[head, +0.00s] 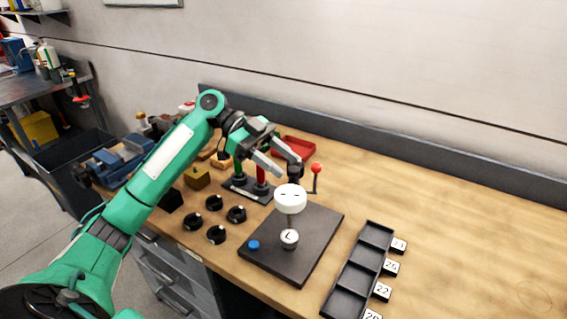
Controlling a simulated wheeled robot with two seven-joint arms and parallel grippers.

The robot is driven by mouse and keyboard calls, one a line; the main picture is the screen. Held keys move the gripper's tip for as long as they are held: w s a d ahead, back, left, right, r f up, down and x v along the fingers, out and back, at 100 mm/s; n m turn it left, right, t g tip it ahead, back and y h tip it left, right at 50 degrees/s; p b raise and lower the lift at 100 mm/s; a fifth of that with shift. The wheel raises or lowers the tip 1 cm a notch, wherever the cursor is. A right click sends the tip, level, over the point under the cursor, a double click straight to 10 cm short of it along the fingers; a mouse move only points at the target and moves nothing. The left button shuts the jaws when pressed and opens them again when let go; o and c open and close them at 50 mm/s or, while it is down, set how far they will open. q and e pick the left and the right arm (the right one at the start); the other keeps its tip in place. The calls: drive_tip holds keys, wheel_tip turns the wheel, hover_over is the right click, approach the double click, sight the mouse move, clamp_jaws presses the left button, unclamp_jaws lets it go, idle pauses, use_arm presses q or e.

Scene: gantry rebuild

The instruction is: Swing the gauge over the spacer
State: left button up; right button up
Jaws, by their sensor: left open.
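The gauge (290,197) is a white round head with small dark marks on its face. It stands at the back middle of a dark square plate (318,226), and a thin grey stem shows below it. A small white round piece marked L (289,237), which looks like the spacer, sits just below the stem in the picture. I cannot tell whether stem and piece touch. My left gripper (287,175) is open, with its fingertips just above and behind the gauge head. The gauge's support is partly hidden behind its head and my gripper. My right gripper is not in view.
A blue button (253,245) is on the plate. A red-knobbed lever (316,169) stands behind it. Several black round pieces (215,235) lie left, and a dark compartment tray (346,290) with number tags lies right. The table's right side is clear.

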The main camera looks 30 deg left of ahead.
use_arm(q)
drive_tip(key=b+v, duration=0.1)
drive_tip(key=v, duration=1.1)
drive_tip(key=shift+a+b, duration=0.35)
drive_tip(key=shift+a, duration=0.05)
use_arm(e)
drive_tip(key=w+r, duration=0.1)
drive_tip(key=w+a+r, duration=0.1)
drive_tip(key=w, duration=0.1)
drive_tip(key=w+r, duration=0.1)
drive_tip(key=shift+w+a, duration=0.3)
use_arm(q)
drive_tip(key=shift+r, duration=0.1)
